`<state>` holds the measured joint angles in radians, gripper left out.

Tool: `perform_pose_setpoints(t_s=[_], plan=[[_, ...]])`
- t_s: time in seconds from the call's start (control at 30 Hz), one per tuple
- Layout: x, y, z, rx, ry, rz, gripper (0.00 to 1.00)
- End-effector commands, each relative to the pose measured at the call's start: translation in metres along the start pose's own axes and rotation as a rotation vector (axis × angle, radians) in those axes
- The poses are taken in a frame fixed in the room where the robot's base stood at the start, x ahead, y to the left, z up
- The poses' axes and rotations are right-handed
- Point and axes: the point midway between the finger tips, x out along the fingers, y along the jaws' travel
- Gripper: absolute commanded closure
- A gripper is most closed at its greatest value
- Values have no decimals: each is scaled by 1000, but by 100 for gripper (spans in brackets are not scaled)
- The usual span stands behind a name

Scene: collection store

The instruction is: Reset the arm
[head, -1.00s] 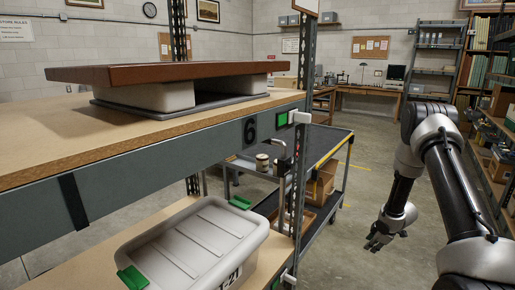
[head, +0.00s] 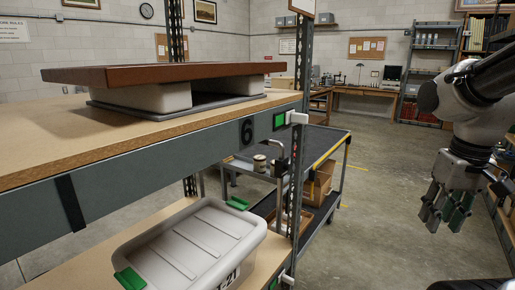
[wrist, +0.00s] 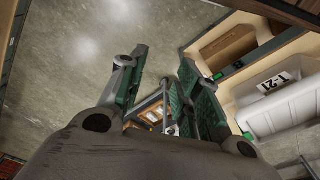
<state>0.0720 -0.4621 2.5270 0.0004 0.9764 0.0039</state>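My gripper (head: 443,214) hangs at the right side of the head view, fingers pointing down, over the concrete floor and clear of the shelving. Its green-padded fingers also show in the wrist view (wrist: 163,62). They stand apart with nothing held between them. My arm is folded at the right edge of the head view, and part of it is cut off by the frame.
A shelf unit (head: 160,150) marked 6 stands at left, bearing a brown board (head: 165,73) on light blocks. A grey lidded tote (head: 190,245) sits on its lower shelf. A cart (head: 330,150) stands behind the unit. The floor (head: 390,220) between cart and arm is clear.

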Motion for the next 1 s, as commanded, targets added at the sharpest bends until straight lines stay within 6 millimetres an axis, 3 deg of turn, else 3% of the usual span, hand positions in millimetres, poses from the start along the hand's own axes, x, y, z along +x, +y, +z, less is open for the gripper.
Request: perform_pose_setpoints(t_s=[0.2, 0.3, 1.0], plan=[[-41, -10, 11, -47, 215, -13, 67], [-51, -13, 12, -60, 263, -17, 67], [-54, -14, 12, -65, 276, -19, 67]])
